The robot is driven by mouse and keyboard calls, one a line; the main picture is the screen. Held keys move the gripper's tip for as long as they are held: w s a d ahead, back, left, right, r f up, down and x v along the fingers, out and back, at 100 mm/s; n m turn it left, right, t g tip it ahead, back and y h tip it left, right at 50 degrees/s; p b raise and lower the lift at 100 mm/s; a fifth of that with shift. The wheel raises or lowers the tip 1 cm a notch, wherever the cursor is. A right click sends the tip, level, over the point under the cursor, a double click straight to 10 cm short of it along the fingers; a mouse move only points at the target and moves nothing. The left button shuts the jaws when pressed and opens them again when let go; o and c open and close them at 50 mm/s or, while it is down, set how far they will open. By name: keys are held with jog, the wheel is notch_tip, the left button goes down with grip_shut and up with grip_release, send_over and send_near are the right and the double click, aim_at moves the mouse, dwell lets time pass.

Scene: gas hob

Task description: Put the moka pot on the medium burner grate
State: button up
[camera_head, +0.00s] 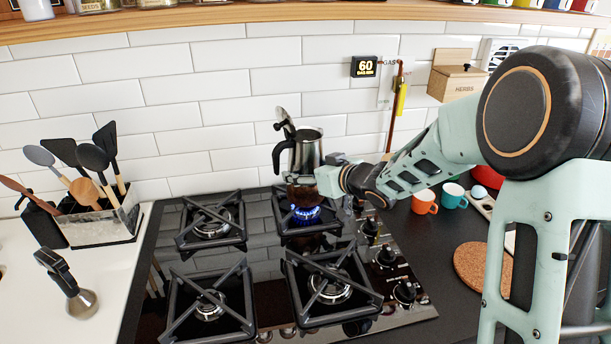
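The moka pot (306,152) is dark metal with a black handle on its left and its lid raised. It is about upright over the back right burner grate (284,226). A blue flame (305,213) shows just below its base, so it appears held a little above the grate. My gripper (317,180) comes from the right and appears shut on the pot's lower half; its fingertips are partly hidden. The other grates, back left (190,238), front left (180,318) and front right (300,275), are empty. I cannot tell for certain which is the medium one.
Control knobs (387,257) line the hob's right side. Orange (424,203) and teal (453,196) mugs and a cork mat (480,268) lie right. A utensil holder (103,228) and a coffee tool (75,292) are left. A tiled wall (200,90) stands close behind.

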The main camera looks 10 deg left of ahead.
jog(key=shift+a, duration=0.1)
jog(key=shift+f, duration=0.15)
jog(key=o, duration=2.1)
jog(key=shift+f, duration=0.1)
jog(key=shift+s+d+r, duration=0.15)
jog(key=shift+d+r, duration=0.15)
jog(key=p+v, duration=0.2)
jog(key=v, duration=0.9)
jog(key=shift+s+d+p, duration=0.2)
jog(key=shift+p, duration=0.15)
